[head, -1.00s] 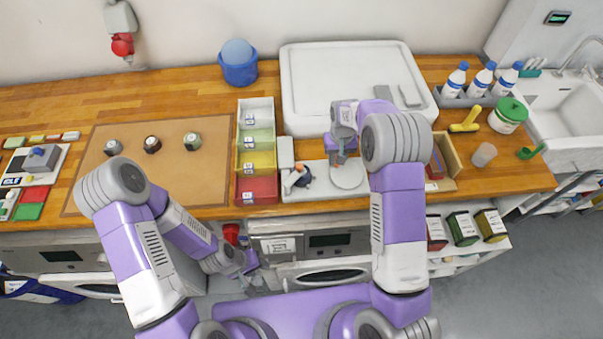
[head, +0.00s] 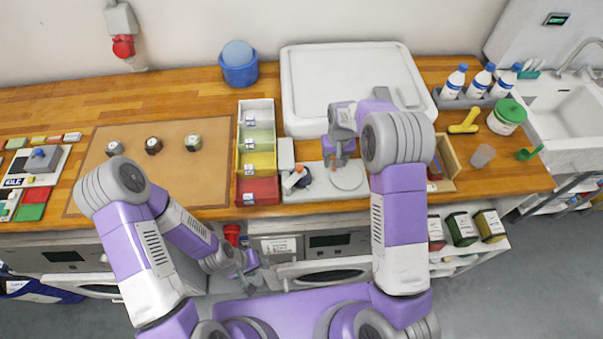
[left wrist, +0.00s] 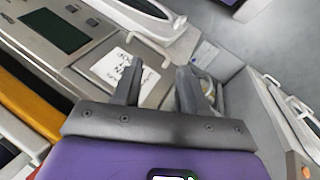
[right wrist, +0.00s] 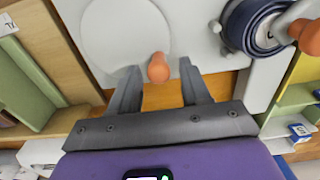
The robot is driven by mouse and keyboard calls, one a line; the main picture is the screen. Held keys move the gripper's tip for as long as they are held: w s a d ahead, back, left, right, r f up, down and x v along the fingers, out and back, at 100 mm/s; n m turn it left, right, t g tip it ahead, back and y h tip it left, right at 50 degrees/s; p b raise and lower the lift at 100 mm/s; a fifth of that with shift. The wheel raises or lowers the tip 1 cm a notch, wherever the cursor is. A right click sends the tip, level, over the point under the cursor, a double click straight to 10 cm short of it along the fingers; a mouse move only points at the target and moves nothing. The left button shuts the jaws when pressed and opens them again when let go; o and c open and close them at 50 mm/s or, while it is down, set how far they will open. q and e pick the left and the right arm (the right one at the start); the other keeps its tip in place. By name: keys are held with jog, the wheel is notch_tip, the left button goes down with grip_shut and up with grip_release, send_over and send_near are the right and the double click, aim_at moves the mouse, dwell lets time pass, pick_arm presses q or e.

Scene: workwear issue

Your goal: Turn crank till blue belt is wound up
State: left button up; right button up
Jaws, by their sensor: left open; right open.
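The winder is a light board (head: 322,190) on the counter's front edge. It bears a dark blue belt roll (right wrist: 250,28) with a grey arm and orange end (right wrist: 308,36) at its left in the head view. To the right is a pale round disc (head: 347,176); in the right wrist view, an orange knob (right wrist: 158,70) sits at this disc's edge (right wrist: 122,35). My right gripper (head: 338,160) is open above the board, its fingers either side of the knob; contact cannot be told. My left gripper (head: 262,284) is open and empty, low before the counter front.
Stacked coloured bins (head: 257,190) stand just left of the winder. A large white tray (head: 300,120) lies behind it, and a wooden box (head: 448,160) to the right. A brown mat (head: 160,185) with several small rolls lies further left.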

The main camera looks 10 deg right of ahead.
notch_tip(320, 180, up, 7)
jog(key=p, duration=0.4)
jog(key=shift+f, duration=0.15)
jog(key=shift+f, duration=0.1)
